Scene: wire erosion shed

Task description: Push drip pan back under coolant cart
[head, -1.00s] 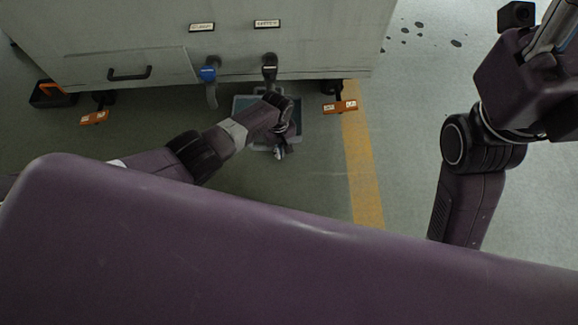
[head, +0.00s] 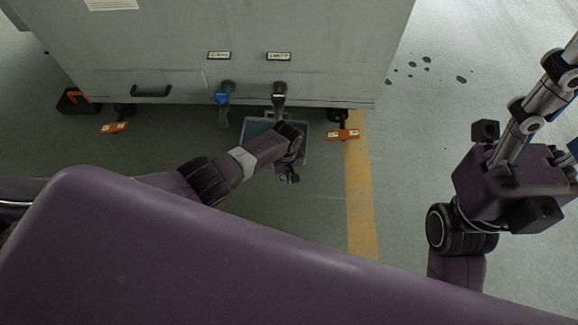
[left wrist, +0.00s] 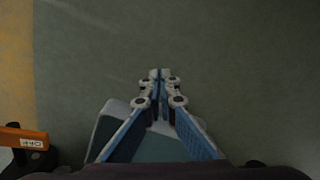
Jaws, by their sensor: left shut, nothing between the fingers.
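The drip pan (head: 257,127) is a shallow grey tray with a teal inside. It lies on the floor at the front edge of the coolant cart (head: 180,55), partly sticking out below the valves. My left gripper (head: 290,178) is over the pan's near side, pointing down, and its wrist hides much of the pan. In the left wrist view the left gripper's (left wrist: 160,76) fingertips meet with nothing between them, above the pan's rim (left wrist: 110,108). I cannot tell whether they touch it. My right gripper (head: 545,95) is at the right, partly cut off by the frame, away from the cart.
Orange caster pedals (head: 343,134) (head: 115,128) stand at both sides of the pan. A blue-handled valve (head: 222,97) and a dark valve (head: 279,92) hang over its far side. A yellow floor line (head: 360,190) runs to its right. Dark spots (head: 427,60) mark the floor.

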